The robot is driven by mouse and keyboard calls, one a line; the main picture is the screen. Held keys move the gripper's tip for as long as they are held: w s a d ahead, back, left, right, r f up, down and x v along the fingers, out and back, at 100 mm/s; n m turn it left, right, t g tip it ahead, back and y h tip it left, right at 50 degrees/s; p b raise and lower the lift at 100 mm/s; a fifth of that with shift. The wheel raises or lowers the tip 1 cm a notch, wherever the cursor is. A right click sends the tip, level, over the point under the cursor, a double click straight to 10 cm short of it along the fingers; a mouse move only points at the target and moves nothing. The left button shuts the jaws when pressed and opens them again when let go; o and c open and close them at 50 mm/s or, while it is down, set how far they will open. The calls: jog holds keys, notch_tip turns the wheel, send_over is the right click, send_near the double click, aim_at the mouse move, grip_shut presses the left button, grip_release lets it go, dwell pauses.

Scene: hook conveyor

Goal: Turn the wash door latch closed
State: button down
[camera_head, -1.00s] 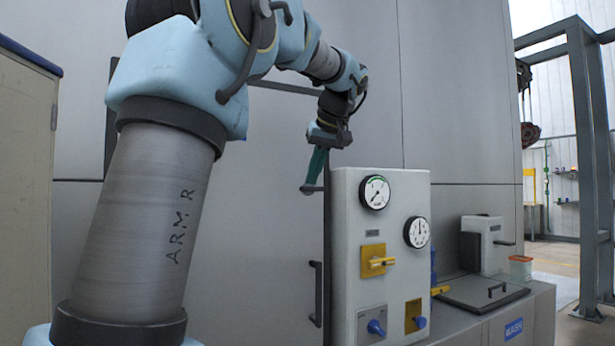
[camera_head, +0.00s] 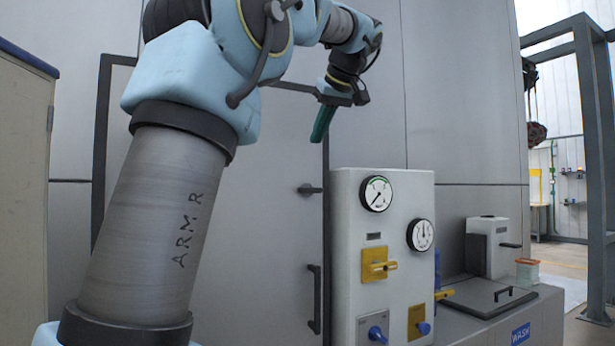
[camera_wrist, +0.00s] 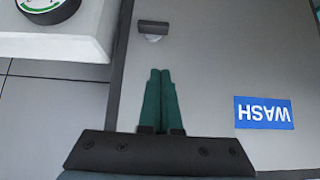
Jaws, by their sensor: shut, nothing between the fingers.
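The wash door (camera_head: 262,215) is a large grey panel in a dark frame, and it looks shut. Its latch (camera_head: 309,189) is a small dark piece lying roughly horizontal at the door's right edge. In the wrist view the latch (camera_wrist: 153,30) shows as a dark bar with a pale rounded end, just beyond the fingertips. My gripper (camera_head: 318,138) has green fingers pointing down, above the latch and apart from it. In the wrist view the fingers (camera_wrist: 160,75) are together with nothing between them.
A white control box (camera_head: 350,240) with gauges, yellow valves and blue knobs stands right of the door. A dark vertical handle (camera_head: 314,300) is below the latch. A blue WASH label (camera_wrist: 264,112) shows upside down in the wrist view. A grey bench (camera_head: 470,325) extends right.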

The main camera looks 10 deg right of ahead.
jog(key=p, duration=0.1)
send_over(309, 190)
jog(key=f, duration=0.6)
jog(key=shift+s+a, duration=0.3)
jog(key=shift+s, duration=0.05)
jog(key=shift+s+f, duration=0.2)
jog(key=shift+f, duration=1.65)
jog(key=shift+f, duration=0.15)
jog(key=shift+h+b, duration=0.3)
jog(key=shift+b, duration=0.2)
